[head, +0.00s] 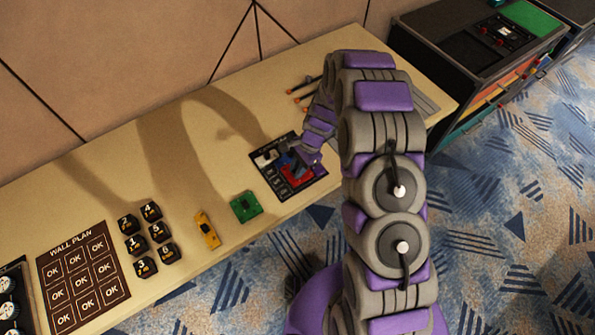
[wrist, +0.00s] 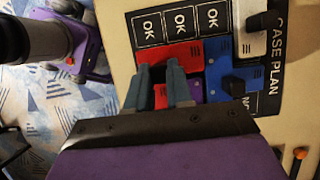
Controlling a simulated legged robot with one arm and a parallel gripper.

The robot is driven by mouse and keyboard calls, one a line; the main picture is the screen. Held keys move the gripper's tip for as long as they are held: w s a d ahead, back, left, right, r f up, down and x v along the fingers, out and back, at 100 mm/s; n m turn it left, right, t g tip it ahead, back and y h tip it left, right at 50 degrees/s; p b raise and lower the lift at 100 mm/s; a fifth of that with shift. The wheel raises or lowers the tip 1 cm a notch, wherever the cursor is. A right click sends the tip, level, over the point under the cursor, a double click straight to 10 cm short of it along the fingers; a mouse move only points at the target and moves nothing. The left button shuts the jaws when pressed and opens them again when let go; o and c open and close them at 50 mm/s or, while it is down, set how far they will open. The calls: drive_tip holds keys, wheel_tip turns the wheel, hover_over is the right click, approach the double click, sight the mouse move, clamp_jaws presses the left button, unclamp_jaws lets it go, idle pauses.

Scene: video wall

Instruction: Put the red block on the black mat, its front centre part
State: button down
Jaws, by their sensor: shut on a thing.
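The black mat (head: 267,168), lettered CASE PLAN, lies on the table near its front edge. My gripper (head: 301,160) is over the mat, its two grey-blue fingers pointing down. In the wrist view my gripper (wrist: 160,82) is shut on the red block (wrist: 170,55), with red showing between and beyond the fingers. The red block (head: 297,175) is at the mat's front side in the head view. A blue block (wrist: 222,76) sits close beside it, and a silver block (wrist: 247,42) lies farther along the mat (wrist: 270,72). I cannot tell whether the red block touches the mat.
A green block (head: 245,206) and a yellow block (head: 207,230) lie on the table left of the mat. Several black numbered pieces (head: 149,238) and the WALL PLAN board (head: 82,277) are farther left. Orange-tipped tools (head: 303,92) lie behind the mat.

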drive_tip(key=shift+f, duration=0.95)
drive_tip(key=shift+d+r, duration=0.1)
drive_tip(key=c, duration=1)
unclamp_jaws()
drive_tip(key=p+v, duration=0.2)
drive_tip(key=v, duration=1)
